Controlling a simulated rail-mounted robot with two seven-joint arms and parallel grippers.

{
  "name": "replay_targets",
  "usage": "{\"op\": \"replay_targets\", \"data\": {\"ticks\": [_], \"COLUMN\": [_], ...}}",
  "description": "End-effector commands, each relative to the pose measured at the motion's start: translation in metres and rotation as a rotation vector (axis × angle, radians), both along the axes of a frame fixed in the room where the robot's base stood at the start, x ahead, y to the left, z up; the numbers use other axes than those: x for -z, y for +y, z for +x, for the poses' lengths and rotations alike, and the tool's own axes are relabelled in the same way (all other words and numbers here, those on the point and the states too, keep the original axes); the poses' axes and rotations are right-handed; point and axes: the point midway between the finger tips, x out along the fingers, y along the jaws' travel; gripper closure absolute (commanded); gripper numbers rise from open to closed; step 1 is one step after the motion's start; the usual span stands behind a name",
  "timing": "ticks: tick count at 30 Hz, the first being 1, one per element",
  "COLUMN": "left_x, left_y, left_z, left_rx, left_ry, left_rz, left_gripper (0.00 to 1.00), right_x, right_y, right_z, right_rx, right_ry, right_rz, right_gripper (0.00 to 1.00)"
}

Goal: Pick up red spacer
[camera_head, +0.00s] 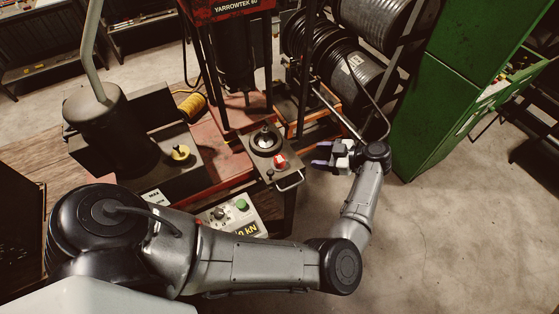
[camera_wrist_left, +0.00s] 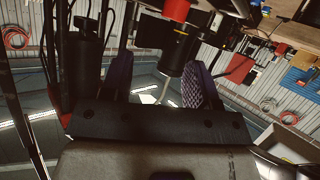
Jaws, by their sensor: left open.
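A small red piece (camera_head: 279,161), apparently the red spacer, sits on the dark metal plate (camera_head: 255,150) at the front of the press, beside a round black fitting (camera_head: 266,140). My left gripper (camera_head: 321,155) is to the right of the plate, apart from the red piece, with its fingers pointing left toward it. It is open and empty. In the left wrist view the two purple-padded fingers (camera_wrist_left: 160,82) stand spread with nothing between them. A red block (camera_wrist_left: 177,10) shows at the top there; I cannot tell whether it is the spacer. My right gripper is out of view.
A metal handle (camera_head: 290,182) sticks out at the plate's front right corner. A control box (camera_head: 236,217) with a green button is in front. Floor (camera_head: 450,240) is clear at lower right.

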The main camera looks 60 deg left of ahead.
Motion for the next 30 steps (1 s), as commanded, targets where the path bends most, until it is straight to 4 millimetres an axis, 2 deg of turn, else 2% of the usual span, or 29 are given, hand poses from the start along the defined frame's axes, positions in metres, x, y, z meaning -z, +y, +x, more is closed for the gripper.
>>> {"op": "replay_targets", "data": {"ticks": [5,18,30], "left_x": [0.001,0.025,0.033], "left_y": [-0.004,0.038,0.051], "left_z": [-0.014,-0.06,-0.072], "left_rx": [-0.038,-0.038,-0.038], "left_ry": [0.089,0.103,0.102], "left_rz": [-0.077,-0.088,-0.087], "left_gripper": [0.45,0.45,0.45], "right_x": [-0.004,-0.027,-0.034], "right_y": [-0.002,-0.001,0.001], "right_z": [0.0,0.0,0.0], "right_rx": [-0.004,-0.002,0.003], "right_ry": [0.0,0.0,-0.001], "right_rz": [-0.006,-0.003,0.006], "right_gripper": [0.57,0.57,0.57]}}
